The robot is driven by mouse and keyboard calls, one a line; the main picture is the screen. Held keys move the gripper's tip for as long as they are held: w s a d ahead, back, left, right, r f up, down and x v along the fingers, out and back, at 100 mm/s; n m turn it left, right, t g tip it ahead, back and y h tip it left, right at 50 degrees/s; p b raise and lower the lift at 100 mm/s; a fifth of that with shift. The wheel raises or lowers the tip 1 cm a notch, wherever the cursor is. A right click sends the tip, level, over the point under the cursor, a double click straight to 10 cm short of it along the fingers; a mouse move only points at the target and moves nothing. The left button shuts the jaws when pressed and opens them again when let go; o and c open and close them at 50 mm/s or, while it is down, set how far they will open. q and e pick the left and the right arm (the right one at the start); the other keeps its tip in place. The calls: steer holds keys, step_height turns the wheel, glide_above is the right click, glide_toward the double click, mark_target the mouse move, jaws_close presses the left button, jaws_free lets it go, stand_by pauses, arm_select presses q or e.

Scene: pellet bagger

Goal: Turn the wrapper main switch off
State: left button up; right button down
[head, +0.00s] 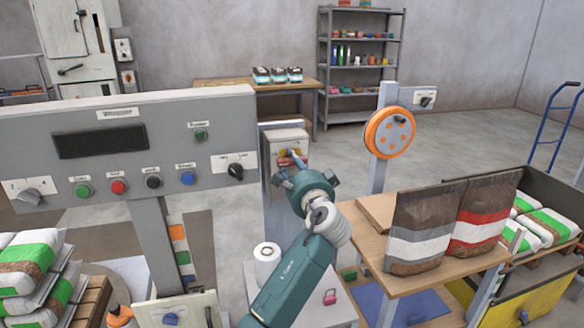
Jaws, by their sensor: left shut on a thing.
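A grey switch box (287,139) stands behind the right end of the control panel. On its front is a red and yellow rotary switch (290,158), which I take to be the main switch. My left gripper (292,163) is in front of the box, shut on the switch's handle. The gripper and my teal wrist hide part of the switch, so its exact position cannot be read. My right gripper is not in view.
A wide grey control panel (75,110) with buttons and knobs stands close on the left. A white roll (266,262) is beside my forearm. Filled bags (420,235) stand on a wooden table (355,222) at right. An orange disc (390,133) is on a post.

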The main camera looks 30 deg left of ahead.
arm_select(q)
steer(key=shift+f, duration=0.6)
steer(key=o, duration=0.9)
steer(key=shift+r, duration=0.15)
steer(key=shift+r, duration=0.15)
steer(key=v, duration=1.2)
